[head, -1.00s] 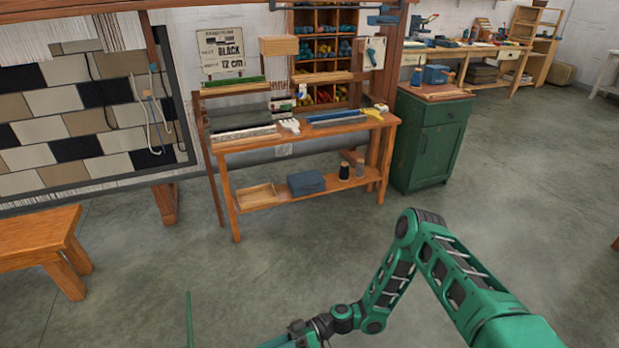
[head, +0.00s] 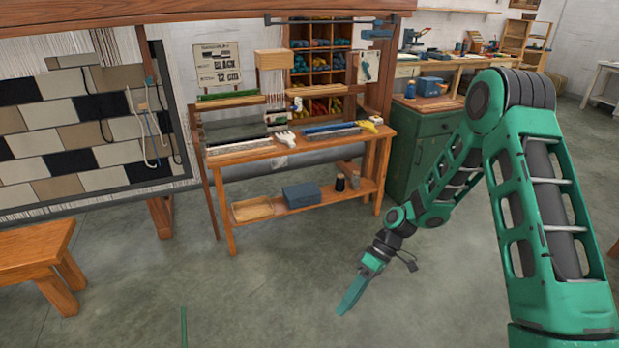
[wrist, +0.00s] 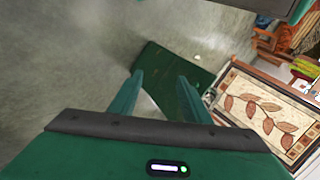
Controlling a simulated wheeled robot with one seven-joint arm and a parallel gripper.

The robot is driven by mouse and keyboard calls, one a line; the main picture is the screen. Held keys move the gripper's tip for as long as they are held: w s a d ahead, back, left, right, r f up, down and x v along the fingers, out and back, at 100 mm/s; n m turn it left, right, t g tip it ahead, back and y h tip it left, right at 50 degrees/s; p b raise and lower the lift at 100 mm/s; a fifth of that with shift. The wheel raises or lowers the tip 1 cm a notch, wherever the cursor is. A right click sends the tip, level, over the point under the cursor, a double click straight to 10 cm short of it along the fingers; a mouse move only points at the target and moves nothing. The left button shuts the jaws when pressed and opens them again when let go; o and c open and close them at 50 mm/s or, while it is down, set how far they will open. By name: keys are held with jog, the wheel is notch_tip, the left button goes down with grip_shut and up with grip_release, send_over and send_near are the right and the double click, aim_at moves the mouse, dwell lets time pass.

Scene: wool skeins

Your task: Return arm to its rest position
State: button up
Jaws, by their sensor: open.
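My green arm reaches in from the right of the head view, its elbow raised in front of the green cabinet. My gripper (head: 352,293) points down and to the left over the bare concrete floor, in front of the wooden workbench (head: 290,148) and apart from it. In the wrist view, the two green fingers of my gripper (wrist: 160,88) stand apart with nothing between them.
The green cabinet (head: 412,160) stands behind my arm, right of the workbench. A wooden bench (head: 35,250) is at the left. A patterned leaf panel (wrist: 268,115) shows in the wrist view. The floor around my gripper is clear.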

jog(key=s+d+r+m+t+h, duration=0.2)
jog(key=s+d+r+m, duration=0.15)
jog(key=d+r, duration=0.6)
jog(key=s+d+r+m+t+h, duration=0.2)
jog(key=d+r+m+h, duration=0.15)
jog(key=d+r, duration=0.65)
jog(key=s+d+r+m, duration=0.4)
jog(key=s+d+m, duration=0.1)
jog(key=s, duration=0.3)
jog(key=s+d+r+m+t, duration=0.1)
jog(key=s+d+r+m, duration=0.2)
jog(key=s, duration=0.6)
jog(key=d+m+h, duration=0.1)
jog(key=d+m, duration=0.1)
jog(key=shift+s+d+r, duration=0.3)
jog(key=shift+d+r, duration=0.1)
jog(key=c, duration=0.3)
jog(key=shift+a, duration=0.1)
